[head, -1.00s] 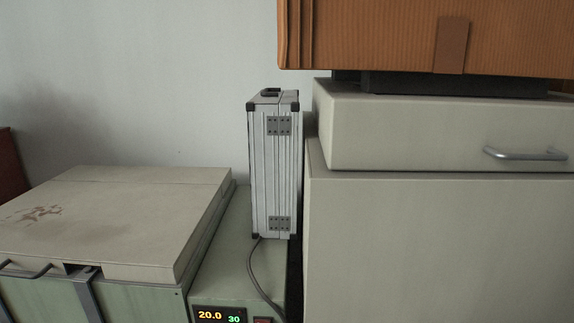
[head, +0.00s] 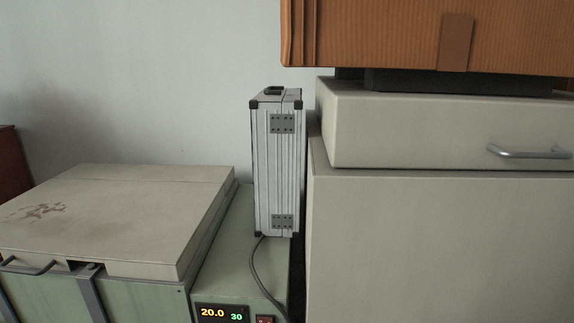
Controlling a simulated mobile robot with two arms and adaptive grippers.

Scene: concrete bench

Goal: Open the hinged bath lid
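The bath is a green box (head: 140,298) at the lower left. Its beige lid (head: 110,215) lies flat and closed on top, with brownish stains on its left part. A dark bar handle (head: 28,268) sits on the lid's front edge at the far left. A grey metal strap or latch (head: 92,290) runs down the front beside a small notch. A control panel with a lit display (head: 221,314) and a red switch stands to the right of the bath. Neither of my grippers is in view.
A silver case (head: 277,165) stands upright behind the panel, with a grey cable running down in front. A large beige cabinet (head: 440,240) with a bar handle (head: 528,152) fills the right. An orange-brown box (head: 380,35) sits on top. The wall above the lid is clear.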

